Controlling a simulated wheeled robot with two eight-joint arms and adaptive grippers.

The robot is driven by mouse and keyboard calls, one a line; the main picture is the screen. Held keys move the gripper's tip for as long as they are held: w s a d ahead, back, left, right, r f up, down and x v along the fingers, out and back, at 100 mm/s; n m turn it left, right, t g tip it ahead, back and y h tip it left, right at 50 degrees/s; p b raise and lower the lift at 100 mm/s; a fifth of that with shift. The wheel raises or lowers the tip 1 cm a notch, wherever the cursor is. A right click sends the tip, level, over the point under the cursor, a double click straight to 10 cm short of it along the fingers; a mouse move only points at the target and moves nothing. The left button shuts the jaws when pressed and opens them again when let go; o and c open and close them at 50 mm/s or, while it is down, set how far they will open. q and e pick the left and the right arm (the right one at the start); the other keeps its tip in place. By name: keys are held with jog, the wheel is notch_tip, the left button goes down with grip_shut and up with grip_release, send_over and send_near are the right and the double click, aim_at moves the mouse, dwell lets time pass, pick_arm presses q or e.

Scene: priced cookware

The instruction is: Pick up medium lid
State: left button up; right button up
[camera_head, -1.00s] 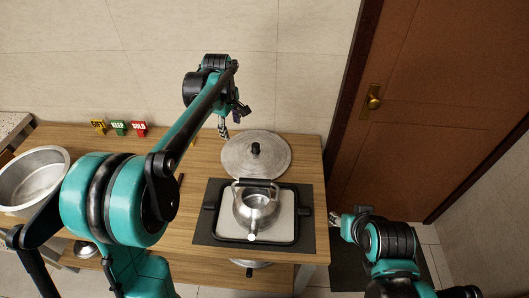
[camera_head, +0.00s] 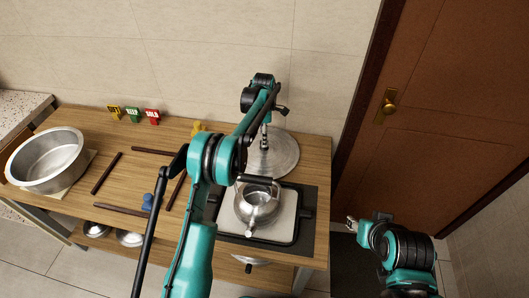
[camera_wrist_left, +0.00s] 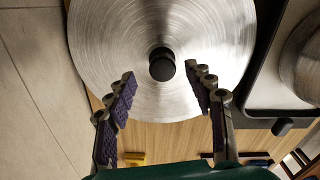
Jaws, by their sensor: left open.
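A round brushed-metal lid (camera_head: 284,155) with a black knob lies flat on the table behind the kettle. It fills much of the left wrist view (camera_wrist_left: 105,45), with its knob (camera_wrist_left: 162,64) near the middle. I cannot confirm its size class. My left gripper (camera_head: 265,143) is above the lid, and the arm hides part of it. In the left wrist view the left gripper (camera_wrist_left: 161,74) is open, with its fingertips on either side of the knob and nothing held. My right gripper (camera_head: 351,222) is right of the table; its jaw opening is too small to judge.
A metal kettle (camera_head: 257,206) stands on a tray (camera_head: 283,233) in front of the lid. A large metal pot (camera_head: 48,160) is at the far left. Yellow, green and red signs (camera_head: 152,117) stand at the back. Dark strips (camera_head: 106,174) divide the table. A wall rises behind.

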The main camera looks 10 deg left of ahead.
pick_arm(q)
notch_tip(320, 180, down, 4)
jog(key=shift+s+d+r+b, duration=0.1)
jog(key=shift+b, duration=0.45)
grip_shut()
jog(key=shift+r, duration=0.15)
